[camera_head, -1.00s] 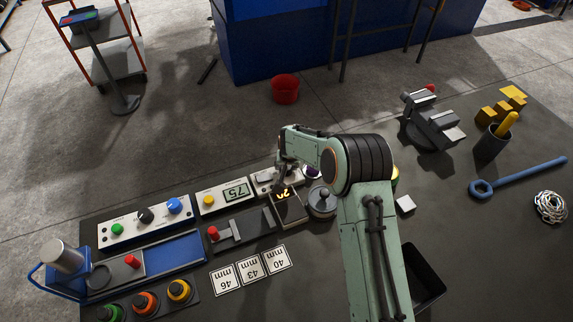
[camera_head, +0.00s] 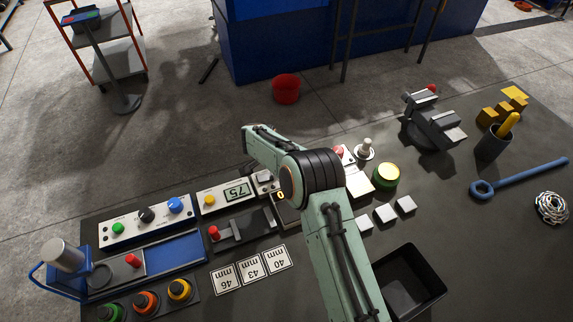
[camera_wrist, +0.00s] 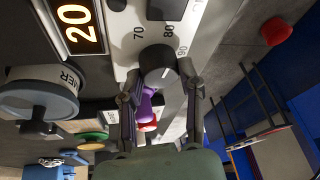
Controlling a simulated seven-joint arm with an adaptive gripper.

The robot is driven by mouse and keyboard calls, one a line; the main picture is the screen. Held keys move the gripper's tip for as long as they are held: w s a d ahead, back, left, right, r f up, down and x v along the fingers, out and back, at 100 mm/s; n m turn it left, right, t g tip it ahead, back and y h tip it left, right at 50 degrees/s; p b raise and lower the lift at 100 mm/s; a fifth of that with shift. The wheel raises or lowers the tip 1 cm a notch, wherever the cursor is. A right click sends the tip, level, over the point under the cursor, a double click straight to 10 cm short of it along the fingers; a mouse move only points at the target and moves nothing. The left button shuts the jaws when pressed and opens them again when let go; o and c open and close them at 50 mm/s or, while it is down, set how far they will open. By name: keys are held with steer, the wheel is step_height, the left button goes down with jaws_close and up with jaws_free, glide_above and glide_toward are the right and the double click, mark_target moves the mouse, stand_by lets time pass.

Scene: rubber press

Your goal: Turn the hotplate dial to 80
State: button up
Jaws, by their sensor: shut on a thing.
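A display (camera_wrist: 77,26) beside the panel reads 20 in glowing digits. In the head view my arm hides the dial, my gripper and most of the display.
A timer (camera_wrist: 42,92) stands close beside the panel in the wrist view. In the head view a box reading 75 (camera_head: 237,192) and a slide with a red knob (camera_head: 214,233) lie left of my arm. A black tray (camera_head: 408,283) lies right of it.

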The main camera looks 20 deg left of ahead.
steer(key=shift+f+m, duration=0.1)
steer(key=shift+m, duration=0.3)
steer(key=o, duration=1.2)
steer(key=shift+c, duration=0.2)
steer(key=v, duration=1.2)
steer(key=shift+a, duration=0.1)
